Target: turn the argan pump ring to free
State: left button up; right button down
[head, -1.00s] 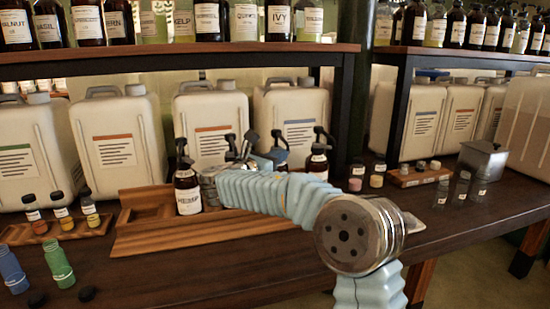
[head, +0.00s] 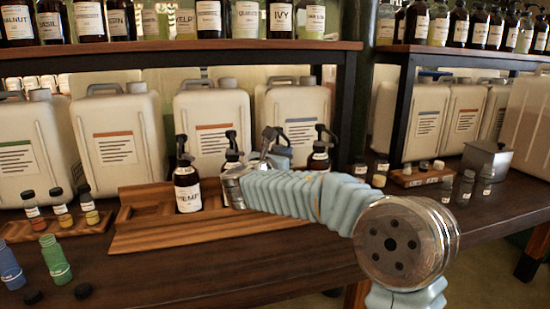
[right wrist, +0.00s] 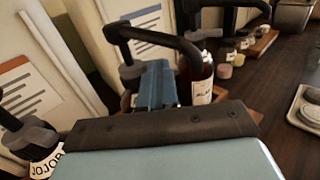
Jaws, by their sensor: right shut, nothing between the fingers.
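Pump bottles stand in a row in the wooden rack (head: 150,238). The hemp bottle (head: 187,190) is at its left end. A jojoba label (right wrist: 47,162) shows at lower left in the right wrist view. No argan label is readable; the bottle (head: 282,152) partly hidden behind my arm in the head view may be argan. My right gripper (head: 268,137) is shut and empty, at pump-head height among the middle bottles. In the wrist view its blue fingers (right wrist: 157,85) are close beside a curved black pump spout (right wrist: 160,34); contact cannot be told. The ring's setting is not readable.
Another amber pump bottle (right wrist: 203,75) stands just right of the fingers. White jugs (head: 211,125) line the back, under a shelf (head: 180,60) of bottles. Small vials stand left and right. The front table (head: 190,280) is mostly clear.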

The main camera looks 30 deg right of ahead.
pick_arm(q)
jog(key=shift+f, duration=0.1)
pick_arm(e)
jog(key=shift+s+d, duration=0.1)
jog(key=shift+d, duration=0.65)
dwell(0.3)
